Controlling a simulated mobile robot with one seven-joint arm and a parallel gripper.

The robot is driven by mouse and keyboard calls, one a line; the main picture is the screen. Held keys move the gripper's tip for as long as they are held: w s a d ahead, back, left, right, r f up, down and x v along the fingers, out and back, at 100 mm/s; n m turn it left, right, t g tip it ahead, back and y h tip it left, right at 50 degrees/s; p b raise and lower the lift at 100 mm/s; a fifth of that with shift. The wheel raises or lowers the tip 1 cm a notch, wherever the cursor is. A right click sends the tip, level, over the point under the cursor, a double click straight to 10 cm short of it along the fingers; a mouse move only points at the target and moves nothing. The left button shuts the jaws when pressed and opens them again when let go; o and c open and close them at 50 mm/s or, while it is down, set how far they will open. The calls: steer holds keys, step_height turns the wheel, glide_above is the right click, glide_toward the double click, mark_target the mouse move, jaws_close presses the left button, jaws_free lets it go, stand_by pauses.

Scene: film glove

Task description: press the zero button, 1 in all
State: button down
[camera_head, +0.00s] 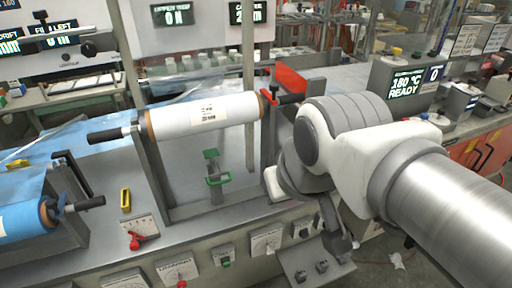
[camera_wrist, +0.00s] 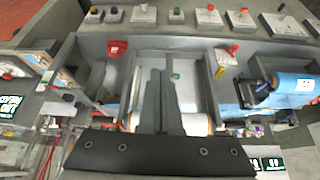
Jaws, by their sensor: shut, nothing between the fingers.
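My gripper (camera_wrist: 163,73) is shut and empty in the wrist view, its two dark fingers together over the middle of the machine. In the head view my arm hides most of it. No control carries a readable zero label, so I cannot tell which is the zero button. Along the machine's front are a green button (camera_head: 226,262) and a two-button box (camera_head: 313,270) in the head view. In the wrist view a green button (camera_wrist: 177,13) and a dark button (camera_wrist: 113,11) show on the front edge. My fingers appear apart from all of these.
A white film roll (camera_head: 205,120) lies across the machine's middle, with a red bracket (camera_head: 289,79) at its right end. A blue roll (camera_head: 22,220) is at left. A yellow piece (camera_head: 125,199) and a red-handled dial (camera_head: 137,238) are near the front. A display (camera_head: 406,84) reads 180 °C READY.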

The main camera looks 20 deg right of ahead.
steer(key=w+f+b, duration=0.6)
steer(key=w+f, duration=0.7)
steer(key=f, duration=0.1)
steer(key=w+d+f+n+h+b, duration=0.1)
steer(key=w+d+f+b, duration=0.25)
steer(key=f, duration=0.65)
steer(key=w+d+f+n+h+b, duration=0.1)
steer(key=w+d+f+b, duration=0.2)
steer(key=f, duration=0.7)
steer(key=s+d+f+n+t+h+b, duration=0.2)
steer(key=d+f, duration=0.4)
steer(key=f, duration=0.4)
steer(key=s+d+f+n+t+h+b, duration=0.2)
steer(key=d+f+n+h+b, duration=0.1)
steer(key=d+f+n+b, duration=0.2)
steer(key=s+d+f+n+t+h+b, duration=0.2)
steer(key=d+f+n, duration=0.5)
steer(key=f, duration=0.7)
steer(key=shift+d+f+h+b, duration=0.35)
steer(key=shift+d+h+b, duration=0.05)
steer(key=shift+d+b, duration=0.45)
